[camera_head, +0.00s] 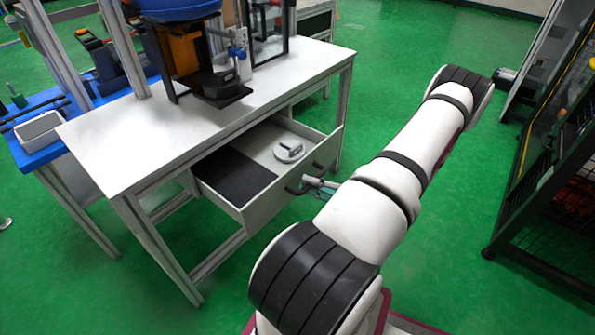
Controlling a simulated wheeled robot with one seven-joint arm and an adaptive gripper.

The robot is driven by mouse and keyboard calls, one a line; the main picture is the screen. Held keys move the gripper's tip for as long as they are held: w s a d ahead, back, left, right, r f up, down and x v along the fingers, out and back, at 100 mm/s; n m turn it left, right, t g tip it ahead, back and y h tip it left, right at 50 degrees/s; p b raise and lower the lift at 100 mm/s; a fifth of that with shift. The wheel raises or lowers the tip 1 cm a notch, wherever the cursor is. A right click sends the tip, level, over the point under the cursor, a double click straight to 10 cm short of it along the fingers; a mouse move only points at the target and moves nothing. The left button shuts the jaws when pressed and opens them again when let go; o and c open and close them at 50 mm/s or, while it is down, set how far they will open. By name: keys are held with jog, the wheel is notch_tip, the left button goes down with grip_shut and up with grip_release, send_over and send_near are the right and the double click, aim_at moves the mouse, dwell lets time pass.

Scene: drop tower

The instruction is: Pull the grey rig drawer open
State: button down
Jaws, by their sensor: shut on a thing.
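The grey rig drawer (265,204) is pulled partly out from under the white-topped table. Its front panel faces my arm, and its inside is visible from above. A black handle (293,190) sits on the drawer front. My gripper (311,181) is at this handle, shut on it, with the fingers small and partly hidden by my arm. Inside the drawer lie a dark flat panel (236,174) on the left and a round light-grey piece with a raised grip (289,152) on the right.
The drop tower rig (205,60) stands on the white table (140,135). A blue bench (40,152) with a white tray is at the left. A dark mesh rack (545,170) stands at the right.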

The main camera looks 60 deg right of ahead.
jog(key=shift+s+a, duration=0.25)
jog(key=shift+s, duration=0.75)
jog(key=shift+s+a, duration=0.25)
jog(key=shift+s, duration=0.7)
jog(key=c, duration=1.6)
grip_release()
jog(key=v, duration=1.2)
